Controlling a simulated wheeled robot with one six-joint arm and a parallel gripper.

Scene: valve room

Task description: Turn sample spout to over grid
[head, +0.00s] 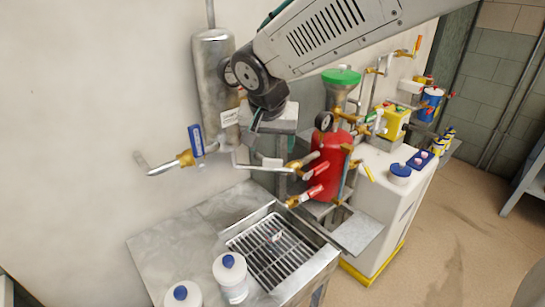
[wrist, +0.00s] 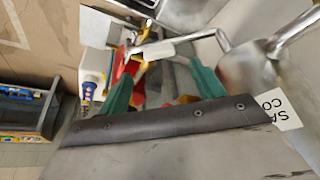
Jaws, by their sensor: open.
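The sample spout (head: 165,168) is a bent metal pipe on the left, running from a brass fitting by a blue-handled valve (head: 196,142). It points left, with its free end near the wall and not above the grid. The grid (head: 268,252) is a barred metal grate set in the steel counter. My gripper (head: 256,124) is beside the labelled grey cylinder (head: 213,80), above and right of the spout and apart from it. In the wrist view my gripper (wrist: 163,82) has its green fingers spread, with nothing held between them. I cannot make out the spout there.
White bottles with blue caps (head: 231,277) stand at the counter's front. A red vessel (head: 325,165) with red-handled valves is right of the grid. A white cabinet (head: 385,205) bears small items farther right. The counter left of the grid (head: 180,235) is clear.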

